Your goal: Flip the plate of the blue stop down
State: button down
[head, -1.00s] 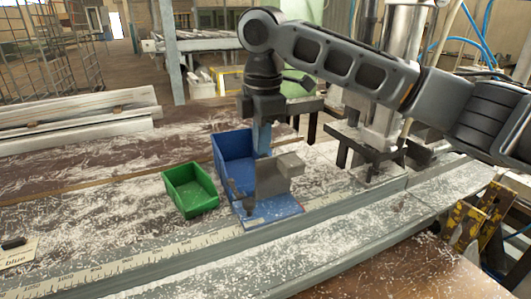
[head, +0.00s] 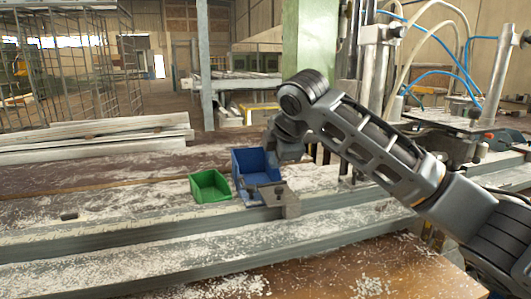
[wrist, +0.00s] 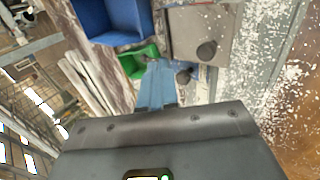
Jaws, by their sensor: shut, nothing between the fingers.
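The stop sits on the rail in front of the bins. In the head view I see its grey block (head: 291,205), a dark knob and a small blue part (head: 252,201) low at its left. In the wrist view a flat grey piece (wrist: 195,25) with a dark round knob (wrist: 207,50) shows, with blue (wrist: 203,74) beside it. How the stop's plate is tilted I cannot tell. My gripper (wrist: 154,66) is shut and empty, its light blue fingers beside the stop and pointing toward the green bin. In the head view its fingers are not clear.
A blue bin (head: 254,166) and a smaller green bin (head: 210,187) stand just behind the stop. The long rail (head: 110,242) has white shavings on it and is clear to the left. A small dark piece (head: 69,216) lies there. Machine posts and hoses stand to the right.

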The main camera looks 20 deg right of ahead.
aim_at(281, 203)
jog(key=s+f+t+b, duration=0.3)
jog(key=f+t+b, duration=0.1)
jog(key=b, duration=0.3)
jog(key=shift+s, duration=0.2)
jog(key=s+f+t+b, duration=0.1)
jog(key=t+b, duration=0.1)
jog(key=b, duration=0.2)
jog(key=shift+s+f+t+b, duration=0.15)
jog(key=shift+s+t+b, duration=0.05)
jog(key=shift+t+b, duration=0.2)
